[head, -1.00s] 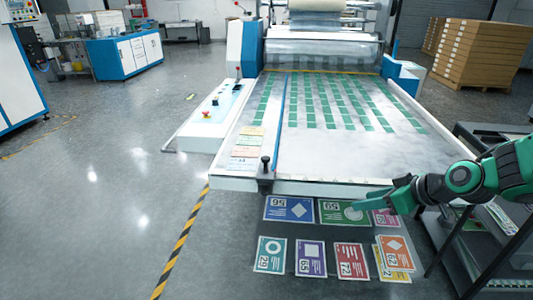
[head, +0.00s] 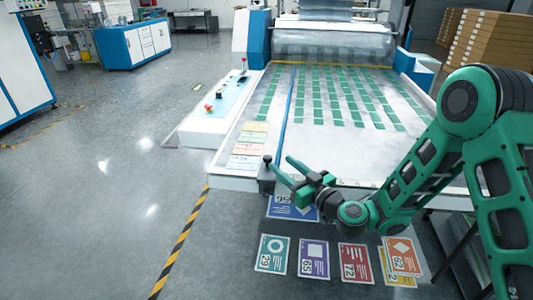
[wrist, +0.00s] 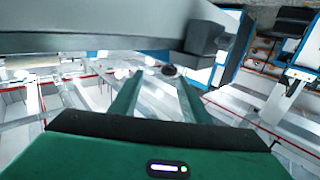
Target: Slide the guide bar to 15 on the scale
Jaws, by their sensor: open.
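The guide bar (head: 288,110) is a long blue strip running front to back over the machine's pale feed table (head: 350,150), left of its middle. A black knob (head: 267,159) stands at its front end. My gripper (head: 279,161) is open at the table's front edge, its fingers pointing left toward the knob. In the wrist view, a dark round end (wrist: 169,70), seemingly the knob, shows just beyond the gap between my fingers (wrist: 158,82). I see no clear contact. Scale numbers are not readable in either view.
Green labels (head: 340,95) lie in rows on the table. Coloured cards (head: 247,148) lie on its left front. Numbered cards (head: 313,258) are below the front edge. A control panel (head: 222,100) with red buttons is at left. Stacked boxes (head: 485,45) stand at back right.

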